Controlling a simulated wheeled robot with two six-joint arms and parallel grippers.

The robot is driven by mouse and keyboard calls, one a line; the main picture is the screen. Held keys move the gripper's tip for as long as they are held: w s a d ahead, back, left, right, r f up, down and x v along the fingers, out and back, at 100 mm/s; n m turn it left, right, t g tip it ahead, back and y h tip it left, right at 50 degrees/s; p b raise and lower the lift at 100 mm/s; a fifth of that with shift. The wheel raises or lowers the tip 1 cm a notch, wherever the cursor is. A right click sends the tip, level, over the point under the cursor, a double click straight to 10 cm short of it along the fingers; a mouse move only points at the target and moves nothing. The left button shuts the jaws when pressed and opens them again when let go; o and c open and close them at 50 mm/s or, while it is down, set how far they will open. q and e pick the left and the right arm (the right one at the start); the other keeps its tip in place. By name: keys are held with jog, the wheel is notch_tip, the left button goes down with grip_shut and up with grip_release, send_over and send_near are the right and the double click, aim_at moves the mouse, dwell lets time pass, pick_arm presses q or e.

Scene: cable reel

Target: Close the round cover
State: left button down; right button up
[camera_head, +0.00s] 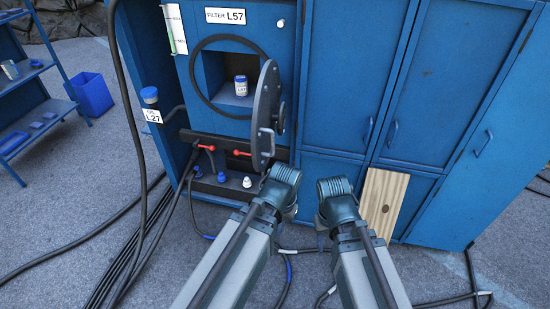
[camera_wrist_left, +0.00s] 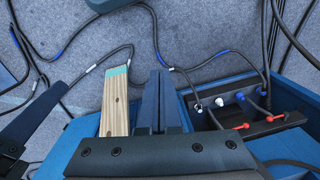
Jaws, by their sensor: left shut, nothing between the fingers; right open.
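The round cover (camera_head: 265,115) is a thick dark grey disc with a handle, seen nearly edge-on in the head view. It stands swung open at the right side of the round opening (camera_head: 197,72) in the blue cabinet. My left gripper (camera_head: 284,174) is just below and right of the cover's lower edge; its fingers are hidden in the head view. In the left wrist view its fingers (camera_wrist_left: 160,85) are shut and empty. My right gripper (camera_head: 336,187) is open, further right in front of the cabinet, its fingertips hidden. I cannot make out the cover in the wrist view.
A blue-capped jar (camera_head: 241,85) stands inside the opening. Red valve handles (camera_head: 238,152) sit below it. A wooden board (camera_head: 384,203) leans on the cabinet; it also shows in the wrist view (camera_wrist_left: 115,105). Cables (camera_head: 115,250) lie on the floor. A blue bin (camera_head: 93,93) is left.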

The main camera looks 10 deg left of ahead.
pick_arm(q)
jog(key=w+a+r+n+t+p, duration=0.1)
jog(key=w+a+r+p, duration=0.15)
jog(key=r+p, duration=0.2)
jog(key=w+a+r+n+p, duration=0.1)
jog(key=w+a+r+p, duration=0.15)
jog(key=r+p, duration=0.2)
pick_arm(e)
notch_tip(320, 180, up, 11)
jog(key=s+d, duration=0.1)
pick_arm(q)
jog(key=w+d+r+n+t+y, duration=0.1)
jog(key=w+d+r+t+y, duration=0.15)
jog(key=w, duration=0.35)
jog(key=w+d+r+n+t+y, duration=0.1)
jog(key=w+d+r+y, duration=0.25)
jog(key=w, duration=0.25)
jog(key=h+b, duration=0.1)
jog(key=b, duration=0.6)
send_near(258, 162)
jog(key=d+x, duration=0.1)
jog(key=x, duration=0.3)
jog(key=shift+a, duration=0.6)
pick_arm(e)
notch_tip(258, 162, down, 8)
jog(key=shift+f, duration=0.2)
